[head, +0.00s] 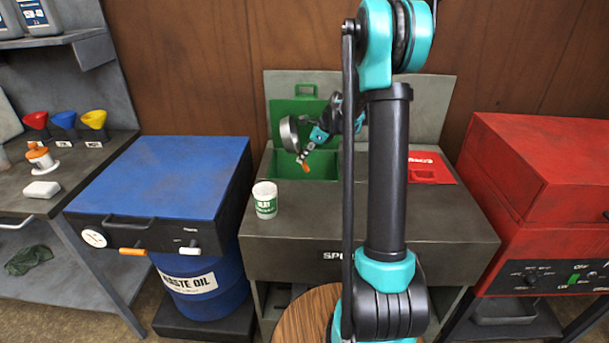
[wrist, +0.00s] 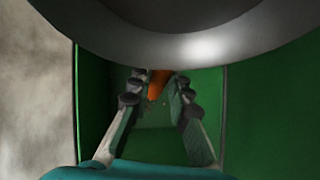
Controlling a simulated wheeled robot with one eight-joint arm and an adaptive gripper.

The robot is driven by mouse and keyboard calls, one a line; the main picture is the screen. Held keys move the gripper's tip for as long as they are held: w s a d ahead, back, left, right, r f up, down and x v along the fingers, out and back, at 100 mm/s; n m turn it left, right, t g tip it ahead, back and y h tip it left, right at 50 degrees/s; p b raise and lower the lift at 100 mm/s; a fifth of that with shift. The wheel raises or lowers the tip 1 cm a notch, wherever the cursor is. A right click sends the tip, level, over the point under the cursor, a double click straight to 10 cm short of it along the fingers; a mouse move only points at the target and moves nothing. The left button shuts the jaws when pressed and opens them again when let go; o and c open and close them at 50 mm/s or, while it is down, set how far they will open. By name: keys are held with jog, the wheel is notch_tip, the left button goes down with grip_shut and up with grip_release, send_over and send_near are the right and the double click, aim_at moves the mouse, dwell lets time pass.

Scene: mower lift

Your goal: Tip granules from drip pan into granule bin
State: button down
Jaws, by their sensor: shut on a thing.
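My gripper (head: 308,152) is shut on the orange handle (head: 305,166) of the grey drip pan (head: 288,134). The handle also shows between the fingers in the wrist view (wrist: 157,82). The pan is steeply tilted, standing nearly on edge above the left part of the open green granule bin (head: 322,168). In the wrist view the pan's grey underside or side (wrist: 200,45) fills the top, with the green bin walls (wrist: 260,120) beyond and below. The pan's inside is hidden, and I cannot tell whether granules remain in it.
The bin's green lid (head: 283,112) stands open behind it. A white and green tub (head: 265,198) stands on the bench front left of the bin. A red lid (head: 430,168) is at the right. A blue-topped unit (head: 165,175) stands left, a red cabinet (head: 545,180) right.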

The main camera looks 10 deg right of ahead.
jog(key=shift+d+f+y, duration=0.1)
jog(key=shift+d+y, duration=0.15)
jog(key=shift+y, duration=0.55)
jog(key=shift+a+f+m+t+y+p, duration=0.15)
jog(key=shift+t+y, duration=0.1)
jog(key=shift+y, duration=0.5)
jog(key=shift+a+r+m+t+y+p, duration=0.1)
jog(key=shift+t+y, duration=0.1)
jog(key=shift+y, duration=0.6)
jog(key=shift+a+f+m+t+y+p, duration=0.15)
jog(key=shift+t+y, duration=0.1)
jog(key=shift+y, duration=0.5)
dwell(0.9)
jog(key=shift+a+r+t+y, duration=0.1)
jog(key=shift+a+t+y, duration=0.15)
jog(key=shift+y, duration=0.55)
jog(key=shift+a+t+y, duration=0.1)
jog(key=shift+t+y, duration=0.15)
jog(key=shift+y, duration=0.55)
dwell(0.7)
jog(key=shift+w+b, duration=0.1)
jog(key=shift+b, duration=0.2)
dwell(0.5)
jog(key=shift+d+r+h, duration=0.1)
jog(key=shift+r+h, duration=0.05)
jog(key=shift+h, duration=0.85)
jog(key=shift+d+g+h, duration=0.2)
jog(key=shift+g+h, duration=0.3)
jog(key=shift+h, duration=0.1)
